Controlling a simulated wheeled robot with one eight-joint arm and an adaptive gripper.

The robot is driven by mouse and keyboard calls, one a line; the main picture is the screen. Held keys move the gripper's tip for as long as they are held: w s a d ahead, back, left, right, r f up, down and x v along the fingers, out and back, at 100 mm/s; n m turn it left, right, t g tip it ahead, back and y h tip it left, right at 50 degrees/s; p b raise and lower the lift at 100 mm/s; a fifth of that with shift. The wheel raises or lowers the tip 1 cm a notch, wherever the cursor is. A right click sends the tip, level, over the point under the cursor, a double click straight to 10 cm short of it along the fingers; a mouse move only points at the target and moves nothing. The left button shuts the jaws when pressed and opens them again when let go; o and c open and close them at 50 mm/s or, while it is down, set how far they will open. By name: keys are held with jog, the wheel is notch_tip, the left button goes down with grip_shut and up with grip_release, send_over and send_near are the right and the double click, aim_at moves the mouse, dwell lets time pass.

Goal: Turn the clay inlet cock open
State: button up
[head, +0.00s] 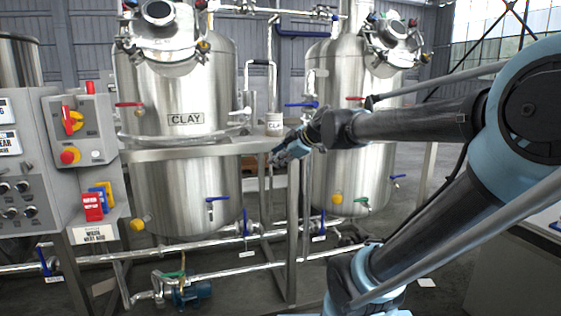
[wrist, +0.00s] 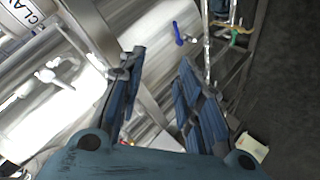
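Another blue lever (head: 301,105) sits between the two tanks. I cannot tell which is the clay inlet cock.
A second steel tank (head: 350,130) stands at right. A steel rail (head: 185,149) crosses in front of the CLAY tank. A grey control box (head: 75,130) stands at left. Pipes and a blue pump (head: 192,294) lie low in front. A pale card (head: 427,282) lies on the floor.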

aim_at(238, 113)
jog(key=shift+s+d+f, duration=0.25)
jog(key=shift+s+f, duration=0.05)
jog(key=shift+f, duration=0.1)
jog(key=shift+w+r, duration=0.1)
jog(key=shift+r, duration=0.1)
jog(key=c, duration=0.6)
jog(key=w+a+r+n+g, duration=0.2)
jog(key=w+a+r, duration=0.1)
jog(key=w+r, duration=0.3)
jog(key=w+a+r+n+g+y, duration=0.1)
jog(key=w+a+r, duration=0.3)
jog(key=r, duration=0.7)
jog(key=w+a+r+n+g, duration=0.2)
jog(key=w+a+r+n, duration=0.1)
jog(key=w+r, duration=0.5)
jog(key=shift+w+a+r+n+g, duration=0.15)
jog(key=shift+a+r+n+g, duration=0.2)
jog(key=shift+r+n, duration=0.25)
grip_shut()
jog(key=w+d+f+x, duration=0.1)
jog(key=x, duration=1.2)
jog(key=shift+w+d, duration=0.3)
